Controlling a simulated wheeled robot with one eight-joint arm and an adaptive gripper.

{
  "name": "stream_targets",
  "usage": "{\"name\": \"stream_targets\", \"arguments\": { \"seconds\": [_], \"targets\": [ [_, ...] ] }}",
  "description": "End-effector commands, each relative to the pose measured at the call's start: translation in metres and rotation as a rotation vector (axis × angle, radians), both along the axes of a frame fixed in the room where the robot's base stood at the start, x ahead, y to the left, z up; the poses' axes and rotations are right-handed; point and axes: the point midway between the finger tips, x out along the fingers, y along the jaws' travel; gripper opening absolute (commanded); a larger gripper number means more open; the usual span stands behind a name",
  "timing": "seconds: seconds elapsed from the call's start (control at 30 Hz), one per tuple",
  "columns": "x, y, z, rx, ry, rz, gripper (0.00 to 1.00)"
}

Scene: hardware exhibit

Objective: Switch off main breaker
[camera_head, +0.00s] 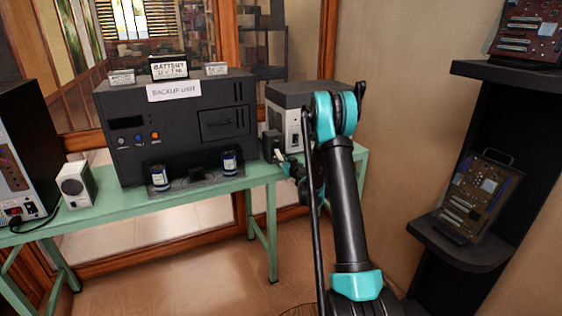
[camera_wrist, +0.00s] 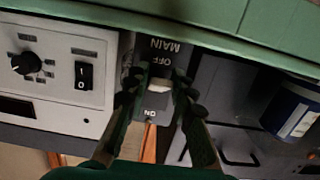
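The main breaker (camera_wrist: 157,101) is a small grey unit marked MAIN, OFF and ON, upside down in the wrist view. OFF is at its top there and ON at its bottom. Its pale toggle lever (camera_wrist: 160,84) sits between the two labels; I cannot tell its exact setting. My gripper (camera_wrist: 160,86) has its dark fingers apart, one on each side of the lever; contact is not clear. In the head view my gripper (camera_head: 290,166) is at the breaker box (camera_head: 271,145), partly hidden by my arm.
The black backup unit (camera_head: 175,125) stands left of the breaker on a green table (camera_head: 110,209). Blue batteries (camera_head: 229,162) stand before it. A grey-white device with a knob and rocker switch (camera_wrist: 85,76) is beside the breaker. A black shelf (camera_head: 470,240) stands at right.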

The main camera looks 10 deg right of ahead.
Motion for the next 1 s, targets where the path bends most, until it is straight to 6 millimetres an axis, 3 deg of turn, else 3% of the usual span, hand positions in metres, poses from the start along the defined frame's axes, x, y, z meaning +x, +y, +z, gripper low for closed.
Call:
{"name": "stream_targets", "arguments": {
  "seconds": [0.1, 0.53, 1.0],
  "targets": [
    [0.000, 0.000, 0.000, 0.000, 0.000, 0.000, 0.41],
    [-0.010, -0.003, 0.001, -0.001, 0.001, 0.000, 0.41],
    [-0.092, -0.030, 0.011, 0.000, 0.001, 0.000, 0.41]
  ]
}}
